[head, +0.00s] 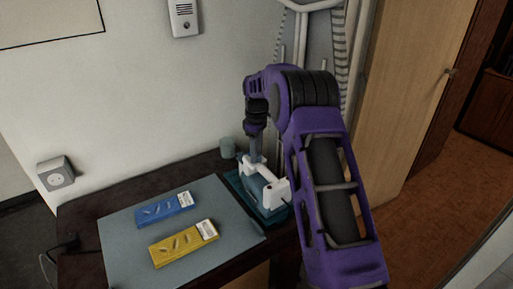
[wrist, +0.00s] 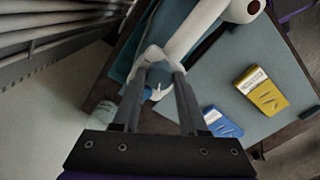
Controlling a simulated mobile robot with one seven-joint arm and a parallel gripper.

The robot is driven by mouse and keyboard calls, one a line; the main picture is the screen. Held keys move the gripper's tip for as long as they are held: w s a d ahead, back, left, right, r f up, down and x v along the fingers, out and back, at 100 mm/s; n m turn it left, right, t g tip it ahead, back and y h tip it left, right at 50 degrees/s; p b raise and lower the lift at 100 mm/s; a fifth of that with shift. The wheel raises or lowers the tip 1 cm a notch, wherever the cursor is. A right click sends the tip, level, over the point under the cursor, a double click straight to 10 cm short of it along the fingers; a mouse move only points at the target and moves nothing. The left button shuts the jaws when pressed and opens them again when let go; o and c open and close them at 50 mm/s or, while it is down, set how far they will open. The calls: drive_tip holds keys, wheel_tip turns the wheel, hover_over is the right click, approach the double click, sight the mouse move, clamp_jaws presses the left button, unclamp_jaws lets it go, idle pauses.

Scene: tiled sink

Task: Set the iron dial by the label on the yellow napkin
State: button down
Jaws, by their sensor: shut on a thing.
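The iron (head: 274,193), white and teal, stands on a teal pad at the table's back right; its white body (wrist: 195,28) shows in the wrist view. My gripper (head: 254,158) reaches down onto it. In the wrist view the fingertips (wrist: 158,75) close on the round grey-blue iron dial (wrist: 159,72). A small white pointer shows just below it; its setting is not readable. The yellow napkin (head: 176,247) lies folded on the mat, with a white label (head: 206,229) at its right end. The label also shows in the wrist view (wrist: 252,79), its print too small to read.
A blue napkin (head: 162,210) with its own label lies behind the yellow one on the grey-blue mat (head: 122,262). A small cup (head: 227,147) stands behind the iron near the wall. A wall socket (head: 56,173) is at the left. The mat's front is clear.

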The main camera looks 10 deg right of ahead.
drive_tip(key=m+p, duration=0.1)
drive_tip(key=m, duration=0.3)
drive_tip(key=shift+a+r+m+p, duration=0.1)
drive_tip(key=shift+r+m+p, duration=0.05)
drive_tip(key=shift+m+p, duration=0.25)
drive_tip(key=m+p, duration=0.1)
drive_tip(key=m, duration=0.2)
drive_tip(key=shift+m, duration=0.3)
drive_tip(key=m, duration=0.4)
drive_tip(key=shift+p, duration=0.4)
drive_tip(key=shift+m+p, duration=0.3)
drive_tip(key=shift+m, duration=1.9)
drive_tip(key=c, duration=0.7)
unclamp_jaws()
